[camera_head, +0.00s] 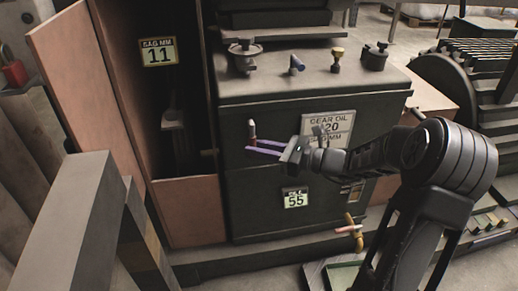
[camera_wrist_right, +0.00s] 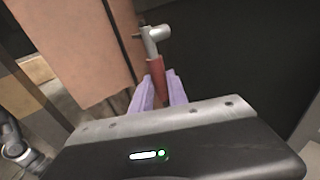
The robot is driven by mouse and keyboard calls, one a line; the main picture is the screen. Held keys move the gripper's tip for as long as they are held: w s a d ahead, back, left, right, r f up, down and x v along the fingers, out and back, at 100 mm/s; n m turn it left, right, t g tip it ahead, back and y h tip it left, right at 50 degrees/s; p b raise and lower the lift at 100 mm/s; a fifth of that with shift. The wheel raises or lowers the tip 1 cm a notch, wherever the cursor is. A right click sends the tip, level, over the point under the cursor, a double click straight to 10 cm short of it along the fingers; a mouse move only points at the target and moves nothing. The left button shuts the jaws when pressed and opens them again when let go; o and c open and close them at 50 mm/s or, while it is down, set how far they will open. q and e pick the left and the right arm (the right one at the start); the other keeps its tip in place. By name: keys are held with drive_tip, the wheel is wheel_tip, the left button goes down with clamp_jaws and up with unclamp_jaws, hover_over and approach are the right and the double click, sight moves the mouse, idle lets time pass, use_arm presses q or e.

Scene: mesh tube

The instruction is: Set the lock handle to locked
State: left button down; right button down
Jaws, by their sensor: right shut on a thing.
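The lock handle (camera_head: 252,128) is on the front of the dark machine cabinet. It has a grey metal upper part and a reddish-brown grip, and it stands roughly upright in the head view. In the right wrist view, the handle (camera_wrist_right: 154,42) shows a grey elbow with the red grip running down from it. My right gripper (camera_head: 249,145) reaches in from the right, and its purple fingers are shut on the red grip. In the wrist view, the fingers (camera_wrist_right: 161,84) lie on both sides of the grip, hiding its lower end. My left gripper is not in view.
Brownish panels (camera_head: 75,80) and an open dark bay stand left of the handle. A grey metal beam (camera_head: 75,220) is at lower left. The cabinet top (camera_head: 310,82) holds several fittings. A pipe valve (camera_head: 350,230) sits low on the right. A coil-like machine part (camera_head: 450,85) is at far right.

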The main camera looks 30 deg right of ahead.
drive_tip(key=c, duration=1.6)
unclamp_jaws()
drive_tip(key=shift+o, duration=0.2)
drive_tip(key=p+v, duration=0.1)
drive_tip(key=v, duration=0.6)
drive_tip(key=shift+s+d, duration=0.25)
drive_tip(key=shift+s, duration=0.05)
